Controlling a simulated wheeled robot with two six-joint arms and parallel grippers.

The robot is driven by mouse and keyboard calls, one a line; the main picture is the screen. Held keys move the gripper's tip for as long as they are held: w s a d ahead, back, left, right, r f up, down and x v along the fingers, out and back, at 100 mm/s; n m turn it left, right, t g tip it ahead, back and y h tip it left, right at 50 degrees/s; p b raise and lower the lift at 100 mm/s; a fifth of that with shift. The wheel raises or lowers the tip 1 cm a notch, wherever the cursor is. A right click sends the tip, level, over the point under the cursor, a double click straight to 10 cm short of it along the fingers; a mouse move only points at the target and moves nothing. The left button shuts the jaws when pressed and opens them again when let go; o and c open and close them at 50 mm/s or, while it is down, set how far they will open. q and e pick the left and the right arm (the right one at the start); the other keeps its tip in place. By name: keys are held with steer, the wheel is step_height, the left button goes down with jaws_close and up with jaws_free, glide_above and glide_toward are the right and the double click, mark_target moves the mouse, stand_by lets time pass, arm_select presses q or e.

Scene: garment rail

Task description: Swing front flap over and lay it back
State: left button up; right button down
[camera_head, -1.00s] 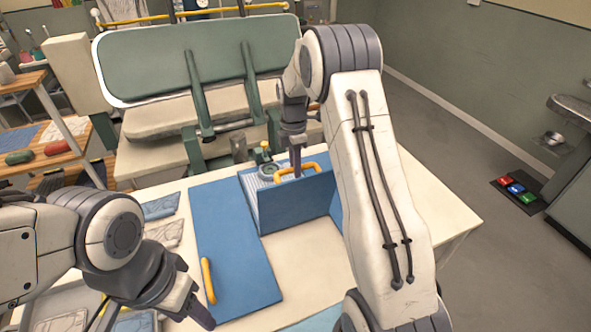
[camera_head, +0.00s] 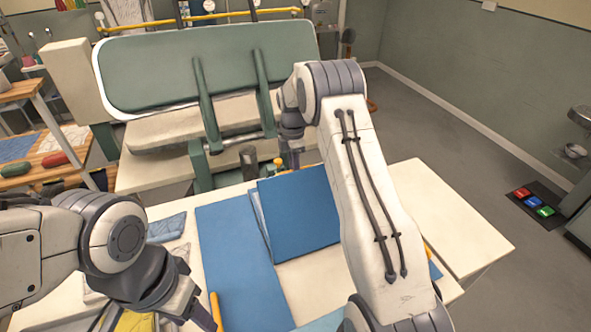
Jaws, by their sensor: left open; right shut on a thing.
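A blue flap (camera_head: 298,212) stands tilted up near the middle of the table, its broad blue face toward me. My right gripper (camera_head: 291,158) is at its far top edge, shut on it. My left gripper (camera_head: 207,316) is open and empty beside that handle. Whether they touch is unclear.
The cream table (camera_head: 440,210) is clear at the right. Another yellow handle (camera_head: 428,248) shows partly behind my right arm. A green press (camera_head: 200,65) stands behind the table. Folded cloths (camera_head: 167,228) lie at the left.

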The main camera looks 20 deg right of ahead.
steer(key=shift+w, duration=0.2)
steer(key=c, duration=0.8)
jaws_free()
steer(key=shift+a, duration=0.1)
steer(key=shift+o, duration=0.2)
step_height(320, 180, up, 10)
steer(key=b, duration=0.3)
steer(key=shift+w+r, duration=0.2)
steer(key=shift+w, duration=0.2)
